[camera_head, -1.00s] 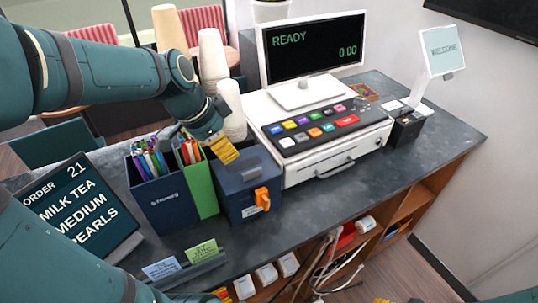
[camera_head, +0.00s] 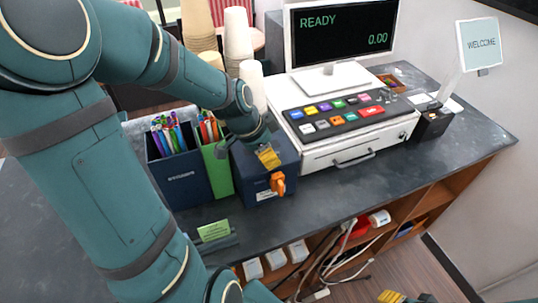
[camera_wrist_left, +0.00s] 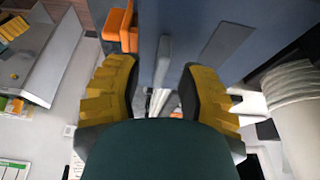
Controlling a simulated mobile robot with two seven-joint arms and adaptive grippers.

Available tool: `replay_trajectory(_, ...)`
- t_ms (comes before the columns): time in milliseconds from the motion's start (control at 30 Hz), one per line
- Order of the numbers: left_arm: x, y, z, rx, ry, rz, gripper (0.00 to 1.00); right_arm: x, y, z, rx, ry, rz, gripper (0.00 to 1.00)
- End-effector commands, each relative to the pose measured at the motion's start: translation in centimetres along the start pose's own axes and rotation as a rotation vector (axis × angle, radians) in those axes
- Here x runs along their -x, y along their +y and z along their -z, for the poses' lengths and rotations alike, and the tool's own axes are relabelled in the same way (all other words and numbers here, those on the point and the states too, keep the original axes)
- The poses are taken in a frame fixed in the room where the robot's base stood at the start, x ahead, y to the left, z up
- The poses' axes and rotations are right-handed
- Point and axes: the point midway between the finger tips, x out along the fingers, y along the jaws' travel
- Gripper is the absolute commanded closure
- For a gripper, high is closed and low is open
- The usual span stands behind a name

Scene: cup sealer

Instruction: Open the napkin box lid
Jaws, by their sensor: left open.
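The napkin box (camera_head: 248,170) is a dark blue box on the counter, with an orange part (camera_head: 278,183) on its front. Its lid looks closed, though my gripper hides part of the top. My left gripper (camera_head: 267,158) is over the box's top front edge. In the left wrist view the blue box (camera_wrist_left: 210,25) lies ahead, with the orange part (camera_wrist_left: 120,28) at upper left. The yellow fingers of my left gripper (camera_wrist_left: 160,100) are apart, with a thin grey bar between them in the picture; contact is unclear. A bit of my right gripper (camera_head: 402,297) shows at the bottom edge.
A green holder (camera_head: 216,168) and a navy pen box (camera_head: 180,180) stand close left of the napkin box. The cash register (camera_head: 345,130) is close on its right, and stacked cups (camera_head: 252,85) stand behind. A small green sign (camera_head: 213,231) sits at the counter's front.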

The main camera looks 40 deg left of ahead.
Motion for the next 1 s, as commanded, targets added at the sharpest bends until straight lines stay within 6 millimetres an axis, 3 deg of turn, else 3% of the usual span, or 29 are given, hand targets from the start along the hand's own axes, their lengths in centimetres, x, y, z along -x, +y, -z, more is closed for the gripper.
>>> replay_trajectory(167,-1.13,0.02,0.01,0.001,0.001,0.0,0.61,-0.05,0.02,-0.01,0.0,0.0,0.0,0.53)
replay_trajectory(467,-1.24,0.0,0.03,0.001,0.001,0.001,0.58,-0.04,0.02,-0.01,0.0,0.0,0.0,0.53)
replay_trajectory(567,-1.23,0.0,0.02,0.0,0.001,0.001,0.93,-0.04,0.02,-0.01,0.0,0.0,0.0,0.53)
replay_trajectory(600,-1.23,0.0,0.02,0.0,0.001,0.001,1.0,-0.04,0.02,-0.01,0.0,0.0,0.0,0.53)
replay_trajectory(1000,-1.2,0.02,0.03,0.0,0.001,0.0,1.0,-0.05,0.02,0.0,0.0,0.0,0.0,0.53)
